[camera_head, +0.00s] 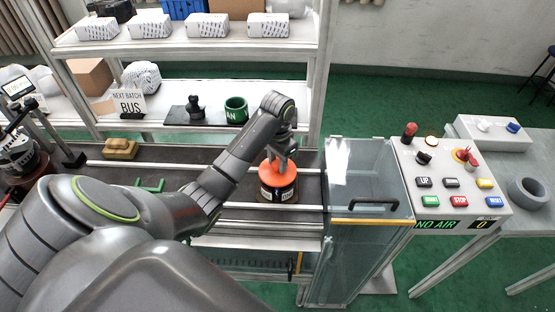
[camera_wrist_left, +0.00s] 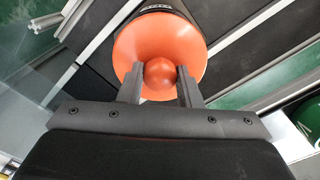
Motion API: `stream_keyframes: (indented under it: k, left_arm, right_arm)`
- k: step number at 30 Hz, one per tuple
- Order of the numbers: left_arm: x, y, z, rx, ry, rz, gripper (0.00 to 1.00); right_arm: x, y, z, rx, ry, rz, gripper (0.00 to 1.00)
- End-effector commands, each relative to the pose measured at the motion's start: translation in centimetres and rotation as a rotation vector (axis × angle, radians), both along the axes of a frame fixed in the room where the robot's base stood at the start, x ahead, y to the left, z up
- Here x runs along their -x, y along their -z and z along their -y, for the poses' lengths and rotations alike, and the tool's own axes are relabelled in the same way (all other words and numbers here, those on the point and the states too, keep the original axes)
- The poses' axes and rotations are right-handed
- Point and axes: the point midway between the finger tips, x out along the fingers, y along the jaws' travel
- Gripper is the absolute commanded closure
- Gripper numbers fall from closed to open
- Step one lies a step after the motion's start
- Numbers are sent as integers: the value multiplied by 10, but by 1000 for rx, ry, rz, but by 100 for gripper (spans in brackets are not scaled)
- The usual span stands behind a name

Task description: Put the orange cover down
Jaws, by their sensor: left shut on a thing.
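The orange cover (camera_head: 270,177) is a round cap with a knob on top. In the head view it sits over a dark cylindrical part with a label band (camera_head: 277,194), at the right end of the dark conveyor (camera_head: 235,171). My left gripper (camera_head: 280,160) comes down on the cover from above. In the left wrist view the orange cover (camera_wrist_left: 128,48) fills the upper middle, and the two fingers of my left gripper (camera_wrist_left: 160,80) are shut on its round knob. Whether the cover rests fully on the part below cannot be told. My right gripper is not in view.
A clear guarded box (camera_head: 365,165) with a black handle stands just right of the cover. A control panel (camera_head: 455,180) is further right. Behind the conveyor, a shelf (camera_head: 165,122) holds a green cup (camera_head: 236,109). A yellow-brown block (camera_head: 120,149) lies on the left.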

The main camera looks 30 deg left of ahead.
Motion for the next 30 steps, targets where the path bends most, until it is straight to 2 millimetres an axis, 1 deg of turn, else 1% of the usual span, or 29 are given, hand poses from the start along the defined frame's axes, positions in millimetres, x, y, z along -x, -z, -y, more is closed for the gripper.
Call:
stream_keyframes:
  k: [9, 10, 14, 15, 25, 29, 30]
  left_arm:
    - [0, 7, 0, 0, 0, 0, 92]
    - [0, 7, 0, 0, 0, 0, 66]
    - [0, 7, 0, 0, 0, 0, 49]
    - [0, 7, 0, 0, 0, 0, 47]
    - [0, 5, 0, 0, 1, 0, 47]
    - [-1, -3, 0, -1, 1, 3, 47]
    - [-1, -8, 0, -1, 2, 2, 47]
  right_arm:
    - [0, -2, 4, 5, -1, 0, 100]
    - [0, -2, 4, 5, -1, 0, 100]
    - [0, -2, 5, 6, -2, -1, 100]
    - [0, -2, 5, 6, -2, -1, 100]
    - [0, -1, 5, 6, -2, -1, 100]
    - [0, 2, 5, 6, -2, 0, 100]
    - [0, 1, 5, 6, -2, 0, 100]
